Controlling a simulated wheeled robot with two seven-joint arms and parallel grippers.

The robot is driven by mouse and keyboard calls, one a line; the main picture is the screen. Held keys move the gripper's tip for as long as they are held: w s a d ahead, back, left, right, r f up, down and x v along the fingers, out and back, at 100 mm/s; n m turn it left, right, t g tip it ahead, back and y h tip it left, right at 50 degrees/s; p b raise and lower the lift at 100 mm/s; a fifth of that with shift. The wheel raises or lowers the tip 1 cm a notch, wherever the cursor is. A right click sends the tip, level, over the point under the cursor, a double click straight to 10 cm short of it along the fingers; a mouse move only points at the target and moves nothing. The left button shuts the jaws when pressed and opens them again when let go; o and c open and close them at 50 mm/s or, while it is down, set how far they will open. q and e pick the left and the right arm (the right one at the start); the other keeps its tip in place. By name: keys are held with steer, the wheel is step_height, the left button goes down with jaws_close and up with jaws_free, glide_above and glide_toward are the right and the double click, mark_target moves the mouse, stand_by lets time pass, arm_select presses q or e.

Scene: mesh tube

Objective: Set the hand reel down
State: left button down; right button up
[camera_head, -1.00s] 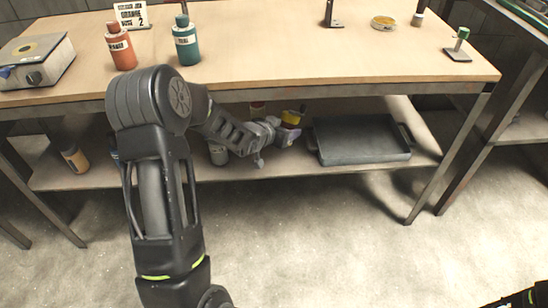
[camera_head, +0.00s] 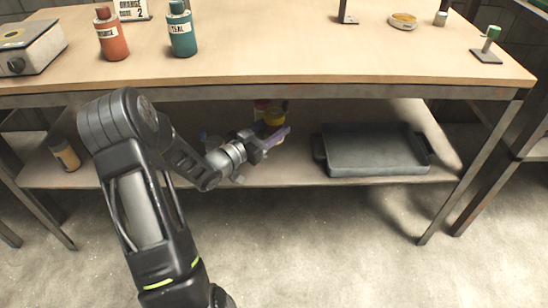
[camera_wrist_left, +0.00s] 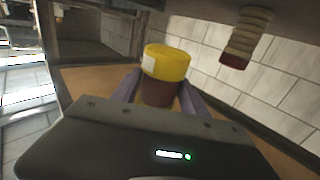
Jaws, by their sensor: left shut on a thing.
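The hand reel, as far as I can tell, is the small yellow and dark red thing (camera_head: 274,117) at my left gripper (camera_head: 282,134), under the tabletop. In the left wrist view its yellow top (camera_wrist_left: 167,62) with a pale patch and its dark red body stand between the purple fingers of my left gripper (camera_wrist_left: 160,92). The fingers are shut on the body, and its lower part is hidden. In the head view, I cannot tell whether it touches the lower shelf (camera_head: 300,174). My right gripper is not in view.
A dark grey tray (camera_head: 372,150) lies on the lower shelf to the right of the gripper. An orange bottle (camera_head: 65,154) stands at the shelf's left. The tabletop (camera_head: 300,50) is close above my arm. A ribbed tan thing (camera_wrist_left: 245,38) shows in the wrist view.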

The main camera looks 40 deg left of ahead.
arm_select(q)
step_height(320, 180, down, 5)
steer(key=shift+f+b, duration=0.15)
steer(key=shift+b, duration=0.7)
steer(key=shift+f+b, duration=0.8)
steer(key=shift+f, duration=1.05)
steer(key=shift+f, duration=0.1)
steer(key=shift+f, duration=0.15)
steer(key=c, duration=0.6)
jaws_free()
